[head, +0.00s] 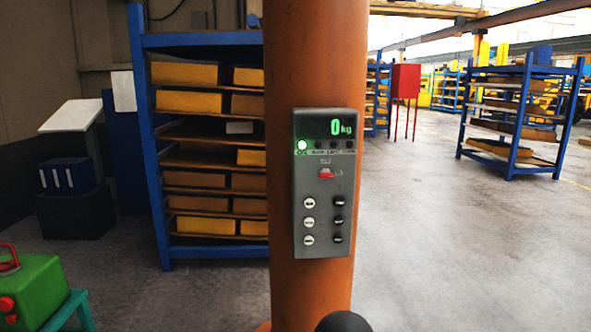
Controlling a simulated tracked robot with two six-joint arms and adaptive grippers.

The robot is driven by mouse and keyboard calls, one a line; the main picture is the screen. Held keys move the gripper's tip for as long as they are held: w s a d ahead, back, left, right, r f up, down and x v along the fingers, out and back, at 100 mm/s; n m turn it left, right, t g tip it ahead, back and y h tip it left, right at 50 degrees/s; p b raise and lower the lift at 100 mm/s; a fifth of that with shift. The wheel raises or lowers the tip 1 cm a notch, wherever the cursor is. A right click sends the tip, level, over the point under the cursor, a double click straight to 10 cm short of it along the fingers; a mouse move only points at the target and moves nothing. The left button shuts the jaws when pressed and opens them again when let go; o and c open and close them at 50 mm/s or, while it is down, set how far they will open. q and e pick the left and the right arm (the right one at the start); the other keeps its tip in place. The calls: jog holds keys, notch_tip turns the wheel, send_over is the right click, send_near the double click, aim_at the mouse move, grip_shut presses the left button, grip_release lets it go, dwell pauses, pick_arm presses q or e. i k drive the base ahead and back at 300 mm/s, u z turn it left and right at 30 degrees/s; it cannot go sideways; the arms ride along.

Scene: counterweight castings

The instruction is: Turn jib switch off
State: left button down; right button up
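A grey control panel (318,245) is fixed to the front of a thick orange column (290,60), straight ahead. Its display (340,128) reads 0 kg in green. Below the display a green lamp (302,145) is lit at the left of a row; the other lamps are dark. A small red switch (326,173) sits below the lamps, its exact position too small to tell. Three white buttons (308,222) and three black knobs (338,220) are lower on the panel. Neither of my grippers is in view.
A dark rounded thing (343,322) shows at the bottom edge, cannot tell what. A blue rack (152,130) with yellow and brown blocks stands behind the column. A green box (42,290) is at lower left. Grey floor (460,260) is free at right.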

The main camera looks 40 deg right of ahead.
aim_at(324, 174)
jog(key=z, duration=0.35)
jog(key=i, duration=1)
jog(key=z, duration=0.7)
jog(key=k, duration=0.75)
jog(key=z, duration=0.15)
jog(key=i, duration=0.8)
jog(key=u, duration=0.05)
